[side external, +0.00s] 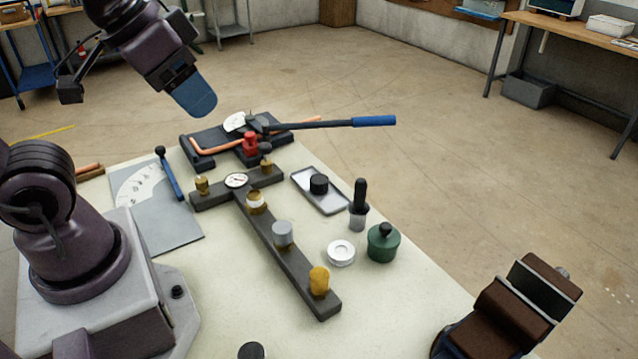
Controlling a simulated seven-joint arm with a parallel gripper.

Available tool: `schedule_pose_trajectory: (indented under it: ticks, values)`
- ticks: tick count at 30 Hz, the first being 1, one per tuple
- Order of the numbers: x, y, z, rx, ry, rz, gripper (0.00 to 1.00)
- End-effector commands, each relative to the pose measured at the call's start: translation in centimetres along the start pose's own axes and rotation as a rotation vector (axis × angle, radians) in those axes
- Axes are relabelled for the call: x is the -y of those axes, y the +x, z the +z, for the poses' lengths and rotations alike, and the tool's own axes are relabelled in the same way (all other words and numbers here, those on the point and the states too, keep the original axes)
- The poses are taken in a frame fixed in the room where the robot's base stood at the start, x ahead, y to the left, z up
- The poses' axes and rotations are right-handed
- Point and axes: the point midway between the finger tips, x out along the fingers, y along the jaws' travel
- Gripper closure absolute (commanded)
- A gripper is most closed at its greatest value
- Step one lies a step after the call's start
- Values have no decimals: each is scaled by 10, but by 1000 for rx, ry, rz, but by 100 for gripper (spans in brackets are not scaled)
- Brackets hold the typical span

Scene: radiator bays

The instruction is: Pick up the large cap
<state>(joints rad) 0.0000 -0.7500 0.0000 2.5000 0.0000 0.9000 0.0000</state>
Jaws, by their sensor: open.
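I cannot tell for sure which piece is the large cap. Round cap-like pieces on the bench are a black one (318,184) on a small grey tray (330,204), a white ringed one (341,252) lying flat, and a grey one (282,233) upright on the dark T-shaped bar (270,242). Another black round piece (251,351) is cut by the bottom edge. My gripper (193,98), with a blue end, is at the upper left, high above the bench and apart from all of these. The gap between its fingers is hidden from this side.
Brass fittings and a gauge (236,180) sit on the bar. A green pot (383,245) and a dark-topped bottle (358,205) stand to its right. A blue-handled lever (373,121) juts past the far edge. A vice (520,305) is at the lower right.

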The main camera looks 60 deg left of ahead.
Motion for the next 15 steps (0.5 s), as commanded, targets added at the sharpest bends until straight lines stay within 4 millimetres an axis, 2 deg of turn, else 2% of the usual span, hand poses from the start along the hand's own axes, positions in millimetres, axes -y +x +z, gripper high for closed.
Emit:
schedule_pose_trajectory:
  ticks: [4, 8, 15]
  values:
    - [-1, 7, 2, 35, 6, 4, 47]
    - [0, 28, 2, 141, -2, 14, 47]
    - [10, 87, -18, 316, -86, 11, 47]
